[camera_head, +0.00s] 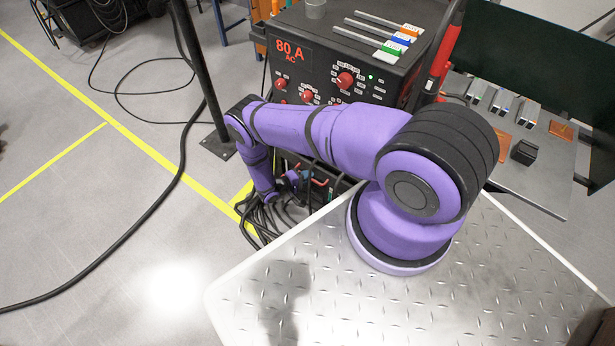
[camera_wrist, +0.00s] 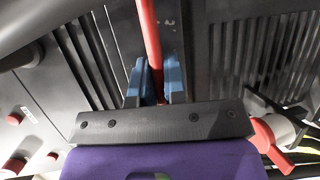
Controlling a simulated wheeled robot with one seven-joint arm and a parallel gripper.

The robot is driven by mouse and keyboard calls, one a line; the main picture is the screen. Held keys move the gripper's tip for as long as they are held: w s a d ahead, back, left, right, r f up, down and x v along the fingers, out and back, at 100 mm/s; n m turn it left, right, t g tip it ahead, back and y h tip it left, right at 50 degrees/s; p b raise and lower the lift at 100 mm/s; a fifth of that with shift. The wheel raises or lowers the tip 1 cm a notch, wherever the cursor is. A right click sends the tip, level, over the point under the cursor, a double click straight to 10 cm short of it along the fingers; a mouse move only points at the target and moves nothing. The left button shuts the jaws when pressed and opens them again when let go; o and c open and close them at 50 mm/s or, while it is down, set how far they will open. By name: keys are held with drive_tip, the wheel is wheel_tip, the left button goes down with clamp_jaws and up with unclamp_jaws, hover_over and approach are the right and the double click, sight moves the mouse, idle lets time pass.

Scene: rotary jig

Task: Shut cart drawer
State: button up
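The cart drawer cannot be made out clearly in either view. The dark cart front below the welding machine is mostly hidden behind my purple arm in the head view. My gripper (camera_wrist: 155,82) shows two blue fingers in the wrist view, with a narrow gap between them. A red bar (camera_wrist: 148,28) runs down from the top edge into that gap. I cannot tell whether the fingers touch it, or whether it is the drawer's handle. Grey ribbed panels (camera_wrist: 240,50) lie behind the fingers.
The welding machine (camera_head: 290,70) reads "80 A AC" and carries several rods on top. Black cables (camera_head: 258,218) lie bunched on the floor by the cart. A black post (camera_head: 195,60) stands left of my arm. A grey worktable (camera_head: 545,170) is at right.

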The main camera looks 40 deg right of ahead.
sight(314, 169)
clamp_jaws()
drive_tip(key=shift+w+d, duration=0.25)
drive_tip(key=shift+d, duration=0.4)
drive_tip(key=shift+w+d, duration=0.2)
drive_tip(key=shift+d, duration=0.5)
drive_tip(key=shift+w+d, duration=0.25)
drive_tip(key=shift+d, duration=0.4)
drive_tip(key=shift+o, duration=1.5)
unclamp_jaws()
drive_tip(key=s+v, duration=0.1)
drive_tip(key=v, duration=0.9)
drive_tip(key=shift+w+a, duration=0.45)
drive_tip(key=shift+w, duration=0.05)
